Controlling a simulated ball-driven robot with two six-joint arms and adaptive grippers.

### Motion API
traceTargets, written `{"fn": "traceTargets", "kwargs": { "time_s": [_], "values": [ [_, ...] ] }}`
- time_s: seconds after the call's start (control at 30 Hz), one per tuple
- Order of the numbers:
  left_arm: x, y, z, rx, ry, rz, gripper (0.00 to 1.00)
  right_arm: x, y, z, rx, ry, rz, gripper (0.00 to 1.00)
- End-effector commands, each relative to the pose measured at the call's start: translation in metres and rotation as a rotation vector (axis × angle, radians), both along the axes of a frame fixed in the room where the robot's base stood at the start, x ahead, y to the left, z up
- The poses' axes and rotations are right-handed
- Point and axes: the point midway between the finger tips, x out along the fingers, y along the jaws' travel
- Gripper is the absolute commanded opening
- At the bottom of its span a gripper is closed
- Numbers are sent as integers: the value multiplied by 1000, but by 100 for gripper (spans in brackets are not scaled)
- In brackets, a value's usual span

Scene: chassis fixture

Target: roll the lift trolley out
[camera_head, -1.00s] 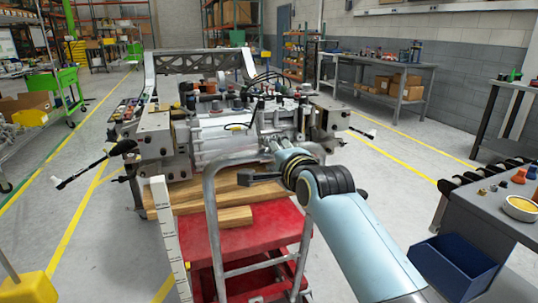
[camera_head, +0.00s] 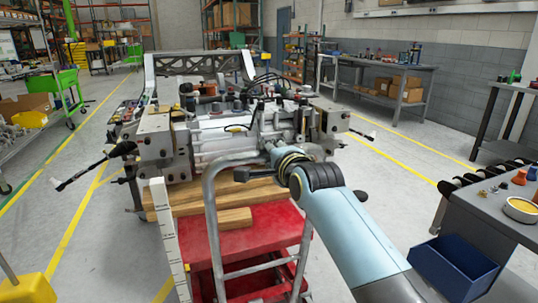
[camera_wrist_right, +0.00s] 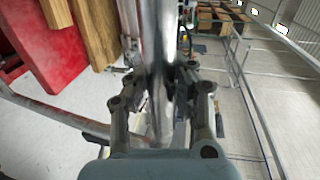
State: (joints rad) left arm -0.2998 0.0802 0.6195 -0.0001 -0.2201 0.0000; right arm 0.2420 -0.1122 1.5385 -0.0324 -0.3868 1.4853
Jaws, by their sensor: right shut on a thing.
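The lift trolley has a red deck (camera_head: 268,233) and a grey tubular handle (camera_head: 213,240) at its near end. Wooden blocks (camera_head: 235,217) lie on the deck, which also shows in the right wrist view (camera_wrist_right: 60,62). The trolley stands in front of and partly below a large metal chassis unit (camera_head: 213,138); its far end is hidden. My right gripper (camera_wrist_right: 165,84) is shut on the handle tube, with its fingers on both sides of it. In the head view the arm hides part of the handle. My left gripper is not in view.
A white marked upright (camera_head: 168,235) stands at the trolley's left. A grey bench (camera_head: 485,215) with a blue bin (camera_head: 455,268) stands close on the right. A yellow block (camera_head: 28,289) is at the lower left. Floor on both sides is mostly clear.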

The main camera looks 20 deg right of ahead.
Motion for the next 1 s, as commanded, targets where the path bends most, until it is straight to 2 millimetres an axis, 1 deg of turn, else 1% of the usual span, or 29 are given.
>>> {"fn": "traceTargets", "kwargs": {
  "time_s": [0.63, 0.67, 0.7, 0.9, 0.97, 1.0],
  "values": [
    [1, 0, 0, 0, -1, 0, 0, -1, 0, -2, 0, 5, 0, 0],
    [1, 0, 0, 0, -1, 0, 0, -1, 0, -2, 0, 5, 0, 8],
    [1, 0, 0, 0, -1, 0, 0, -1, 0, -2, 0, 4, 0, 13],
    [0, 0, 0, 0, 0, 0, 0, -1, 0, -1, 0, 3, 0, 40],
    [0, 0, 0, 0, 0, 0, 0, -1, 0, -1, 0, 3, 0, 47],
    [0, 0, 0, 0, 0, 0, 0, -1, 0, -1, 0, 2, 0, 49]
  ]
}}
